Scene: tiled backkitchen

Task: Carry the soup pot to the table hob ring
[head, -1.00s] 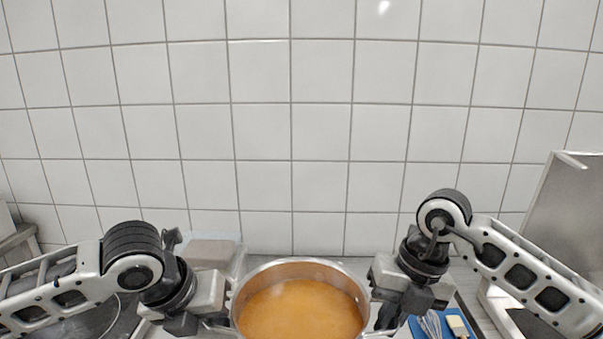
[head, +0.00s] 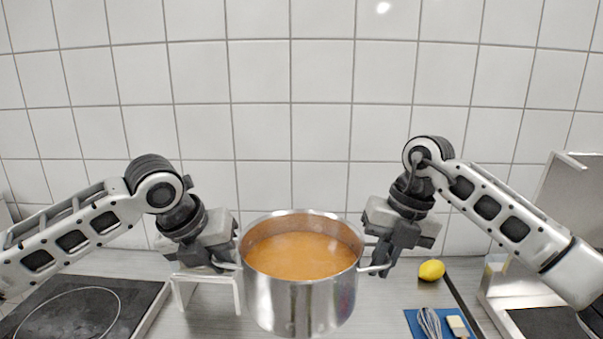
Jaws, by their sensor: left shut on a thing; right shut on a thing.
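The soup pot (head: 300,297) is a shiny steel pot with orange soup (head: 300,254) in it. It is level and held up in front of me, at the middle of the head view. My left gripper (head: 226,264) is shut on its left handle. My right gripper (head: 375,267) is shut on its right handle. The dark hob (head: 82,312) with a pale ring marked on it lies on the counter at the lower left, left of the pot.
A small white stand (head: 190,276) is behind my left gripper, between hob and pot. At right are a lemon (head: 431,270), a blue mat (head: 413,322) with a whisk (head: 430,323) and a brush (head: 457,326), and a steel appliance (head: 520,305). A tiled wall (head: 320,120) closes the back.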

